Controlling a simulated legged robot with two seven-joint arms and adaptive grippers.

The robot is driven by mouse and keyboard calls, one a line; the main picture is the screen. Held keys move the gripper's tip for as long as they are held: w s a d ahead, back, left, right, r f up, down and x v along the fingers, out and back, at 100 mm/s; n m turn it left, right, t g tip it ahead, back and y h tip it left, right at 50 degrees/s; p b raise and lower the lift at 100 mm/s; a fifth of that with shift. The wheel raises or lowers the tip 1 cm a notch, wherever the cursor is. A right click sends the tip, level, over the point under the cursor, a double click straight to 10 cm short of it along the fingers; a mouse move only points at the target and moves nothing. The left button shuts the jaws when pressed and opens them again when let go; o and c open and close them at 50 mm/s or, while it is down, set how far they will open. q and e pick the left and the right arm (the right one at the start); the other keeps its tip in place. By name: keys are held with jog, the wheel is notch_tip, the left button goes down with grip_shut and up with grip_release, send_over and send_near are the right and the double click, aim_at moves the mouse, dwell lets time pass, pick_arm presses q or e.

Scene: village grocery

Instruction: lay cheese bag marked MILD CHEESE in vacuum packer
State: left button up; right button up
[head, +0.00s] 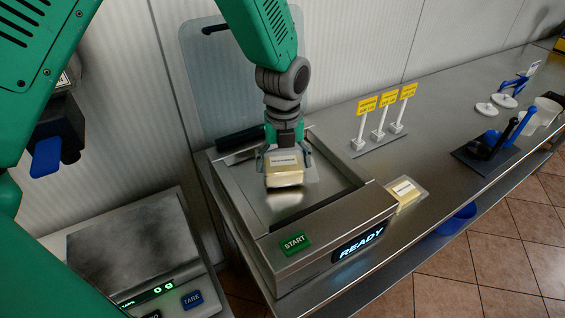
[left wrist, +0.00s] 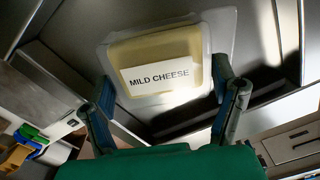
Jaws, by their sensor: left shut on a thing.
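The cheese bag marked MILD CHEESE (left wrist: 155,50) is a clear bag with a pale yellow block and a white label, readable in the left wrist view. My left gripper (left wrist: 162,78) is shut on it, one finger at each side. In the head view the left gripper (head: 285,157) points down and holds the bag (head: 285,178) inside the outline of the vacuum packer's open chamber. The vacuum packer (head: 279,262) is a steel box with a green START button and a READY display. Its clear lid (head: 207,75) stands raised behind. My right gripper does not show.
A second cheese bag (head: 405,193) lies on the steel counter (head: 440,150), right of the packer. Yellow signs (head: 388,99) on white stands are behind it. A scale (head: 130,250) reading 0 g is at the left. Dark and blue holders (head: 487,147) stand at far right.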

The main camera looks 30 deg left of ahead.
aim_at(286, 162)
pick_arm(q)
jog(key=shift+w+d+f, duration=0.1)
jog(key=shift+d+f, duration=0.2)
jog(key=shift+f, duration=0.05)
jog(key=shift+a+f, duration=0.1)
jog(key=shift+a, duration=0.15)
jog(key=o, duration=1.3)
jog(key=shift+a, duration=0.3)
jog(key=shift+o, duration=0.2)
jog(key=shift+a+f, duration=0.15)
jog(key=shift+a, duration=0.3)
jog(key=shift+d, duration=0.15)
jog(key=r, duration=0.2)
jog(key=d+r, duration=0.1)
jog(key=r, duration=0.3)
jog(key=shift+d+r, duration=0.2)
jog(key=shift+d, duration=0.05)
notch_tip(286, 162, up, 6)
jog(key=shift+a+b, duration=0.15)
jog(key=shift+b, duration=0.15)
